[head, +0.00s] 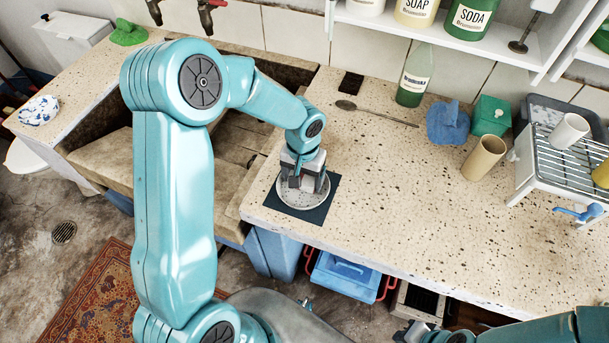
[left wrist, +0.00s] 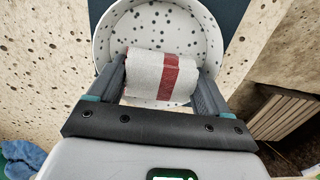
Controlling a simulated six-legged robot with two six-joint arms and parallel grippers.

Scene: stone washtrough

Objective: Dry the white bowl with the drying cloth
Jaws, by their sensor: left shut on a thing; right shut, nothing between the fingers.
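The white bowl (head: 311,204) stands upright on a dark blue mat (head: 273,203) near the counter's front edge. In the left wrist view, the bowl (left wrist: 140,28) has dark spots over its inside. My left gripper (head: 303,184) points down into the bowl. The left wrist view shows it shut on the drying cloth (left wrist: 145,75), a white roll with a red stripe. The cloth is within the bowl's rim; whether it touches the bottom is unclear. My right gripper (head: 408,331) is low at the bottom edge, shut and empty, away from the bowl.
A stone trough (head: 105,160) lies left of the bowl. A spoon (head: 375,114), green bottle (head: 414,75), crumpled blue cloth (head: 447,124), tan cup (head: 484,157) and dish rack (head: 535,165) stand behind and right. The counter right of the mat is clear.

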